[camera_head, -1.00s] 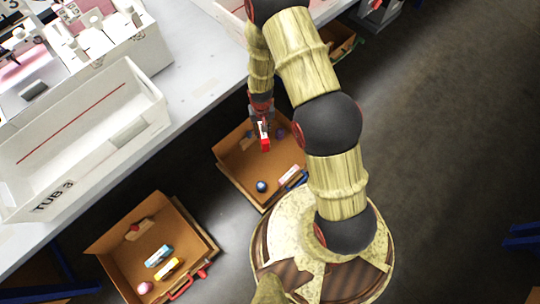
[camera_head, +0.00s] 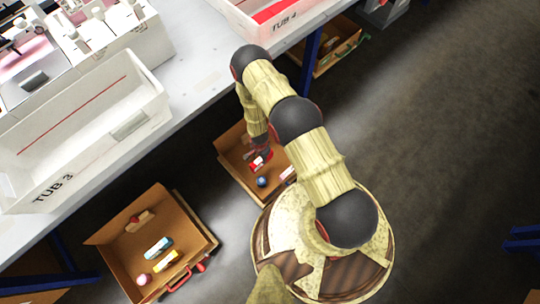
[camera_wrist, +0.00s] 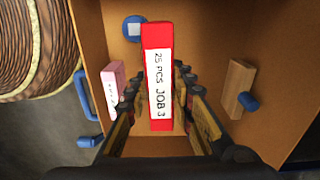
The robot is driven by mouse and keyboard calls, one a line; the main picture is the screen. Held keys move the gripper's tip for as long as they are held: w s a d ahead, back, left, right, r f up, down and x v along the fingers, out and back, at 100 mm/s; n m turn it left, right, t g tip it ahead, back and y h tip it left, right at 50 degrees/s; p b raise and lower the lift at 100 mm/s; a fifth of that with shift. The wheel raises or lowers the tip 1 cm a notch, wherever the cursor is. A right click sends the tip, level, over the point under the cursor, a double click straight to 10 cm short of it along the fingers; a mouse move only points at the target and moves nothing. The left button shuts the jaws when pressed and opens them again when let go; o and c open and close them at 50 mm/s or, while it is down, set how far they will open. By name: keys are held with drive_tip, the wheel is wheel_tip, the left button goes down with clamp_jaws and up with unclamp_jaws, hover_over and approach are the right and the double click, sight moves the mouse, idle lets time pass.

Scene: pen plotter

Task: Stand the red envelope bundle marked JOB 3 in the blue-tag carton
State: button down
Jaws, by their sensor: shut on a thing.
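The red envelope bundle (camera_wrist: 157,38) has a white label reading "25 PCS JOB 3". My gripper (camera_wrist: 158,105) is shut on it, with fingers on both sides. The carton (camera_wrist: 198,20) below is open brown cardboard with a blue handle and a wooden block with a blue knob (camera_wrist: 240,90) inside. In the head view my gripper (camera_head: 262,152) reaches down into this carton (camera_head: 232,182), and the bundle (camera_head: 264,160) is partly hidden by the gripper. I cannot tell whether the bundle touches the carton floor.
The carton also holds a blue round thing (camera_wrist: 134,28) and a pink bundle (camera_wrist: 113,82). A second carton with a red handle (camera_head: 190,212) stands lower left, holding several small things. The white table with TUB 3 (camera_head: 85,140) and TUB 4 (camera_head: 262,22) runs alongside.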

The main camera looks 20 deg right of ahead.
drive_tip(key=shift+f, duration=0.35)
drive_tip(key=w+d+f+b, duration=0.2)
drive_tip(key=w+f, duration=0.2)
drive_tip(key=w+d+f+b, duration=0.2)
drive_tip(key=w+f+b, duration=0.1)
drive_tip(key=w+f, duration=0.1)
drive_tip(key=w+d+f+b, duration=0.2)
drive_tip(key=w+f+b, duration=0.1)
drive_tip(key=w+f, duration=0.1)
drive_tip(key=shift+w+f, duration=0.15)
drive_tip(key=shift+f, duration=0.4)
drive_tip(key=c, duration=1.5)
unclamp_jaws()
drive_tip(key=shift+c, duration=0.2)
